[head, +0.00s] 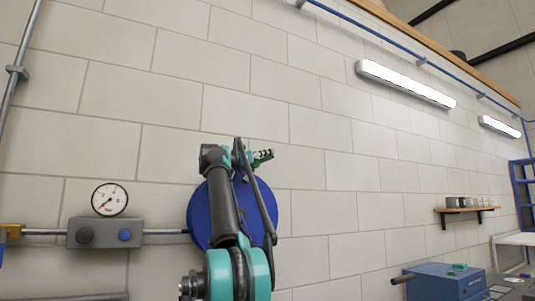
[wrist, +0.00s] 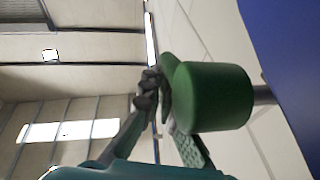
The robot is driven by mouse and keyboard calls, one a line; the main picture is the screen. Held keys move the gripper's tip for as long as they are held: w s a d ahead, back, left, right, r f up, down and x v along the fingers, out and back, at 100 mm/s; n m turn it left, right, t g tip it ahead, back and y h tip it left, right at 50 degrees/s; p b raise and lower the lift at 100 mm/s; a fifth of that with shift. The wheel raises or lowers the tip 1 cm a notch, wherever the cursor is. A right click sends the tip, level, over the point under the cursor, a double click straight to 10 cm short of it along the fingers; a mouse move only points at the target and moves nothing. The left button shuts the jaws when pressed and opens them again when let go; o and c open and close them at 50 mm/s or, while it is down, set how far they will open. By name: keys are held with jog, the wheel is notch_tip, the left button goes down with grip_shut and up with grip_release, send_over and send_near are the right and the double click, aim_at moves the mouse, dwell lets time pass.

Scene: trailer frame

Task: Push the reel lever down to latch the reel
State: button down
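The reel (head: 200,212) is a round blue disc on the block wall, partly hidden behind my arm in the head view. Its blue face (wrist: 290,60) fills the right edge of the wrist view. A green knob (wrist: 212,97) on a grey rod, apparently the reel lever's handle, stands out from that face. A bit of green (head: 258,161) shows at the gripper in the head view. My gripper (head: 264,154) is at the upper right of the reel. In the wrist view, one dark finger is left of the knob and the knob hides part of the other. Its grip is unclear.
A gauge (head: 110,199) and a grey valve box (head: 104,233) on a pipe are left of the reel. A blue machine (head: 447,282) stands at lower right, below a shelf (head: 466,210).

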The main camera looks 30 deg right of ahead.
jog(key=shift+f, duration=0.2)
jog(key=w+v, duration=0.1)
jog(key=v, duration=1.1)
jog(key=shift+s, duration=0.5)
jog(key=shift+r, duration=0.2)
